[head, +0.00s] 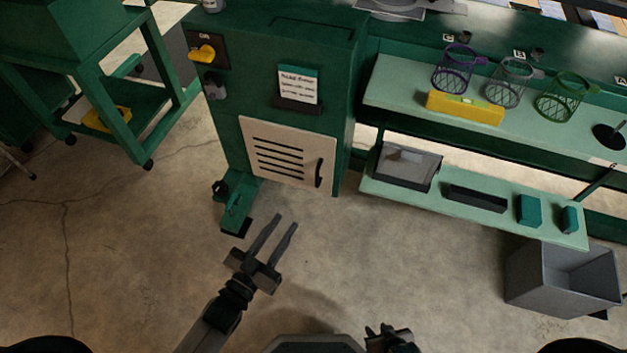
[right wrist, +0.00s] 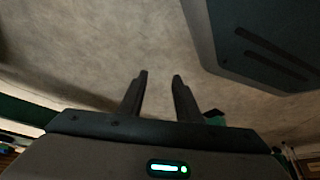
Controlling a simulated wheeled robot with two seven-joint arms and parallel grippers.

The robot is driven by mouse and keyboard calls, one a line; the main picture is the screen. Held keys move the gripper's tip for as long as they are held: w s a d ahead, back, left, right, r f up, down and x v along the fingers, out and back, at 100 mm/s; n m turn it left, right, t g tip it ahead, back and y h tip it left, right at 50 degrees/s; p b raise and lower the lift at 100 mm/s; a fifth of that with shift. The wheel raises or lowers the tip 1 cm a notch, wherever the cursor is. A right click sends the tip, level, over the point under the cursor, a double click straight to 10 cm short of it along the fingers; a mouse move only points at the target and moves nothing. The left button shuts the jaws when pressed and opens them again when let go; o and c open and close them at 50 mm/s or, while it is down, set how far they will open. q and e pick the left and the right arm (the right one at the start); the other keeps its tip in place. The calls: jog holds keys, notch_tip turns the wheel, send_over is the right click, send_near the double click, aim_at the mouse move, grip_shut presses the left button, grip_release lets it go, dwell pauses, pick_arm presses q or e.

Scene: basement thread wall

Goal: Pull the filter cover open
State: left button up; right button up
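The filter cover (head: 262,152) is a cream panel with dark horizontal slots, low on the front of the green machine cabinet (head: 240,80). It looks closed. Its dark vertical handle (head: 319,172) is at the panel's right side. My left gripper (head: 275,228) is in front of and below the cover, apart from it, with its two fingers spread and nothing between them. My right gripper (head: 388,338) is at the bottom edge of the head view, far from the cover. In the right wrist view its fingers (right wrist: 158,78) are apart and empty over bare floor.
A green foot bracket (head: 238,203) juts out at the cabinet's lower left. To the right, a shelf holds a clear-topped tray (head: 407,166) and small green boxes. A grey bin (head: 562,278) stands on the floor at right. A green cart (head: 120,90) is at left.

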aim_at(316, 178)
pick_arm(q)
jog(key=p+x, duration=0.1)
jog(key=x, duration=1.5)
grip_shut()
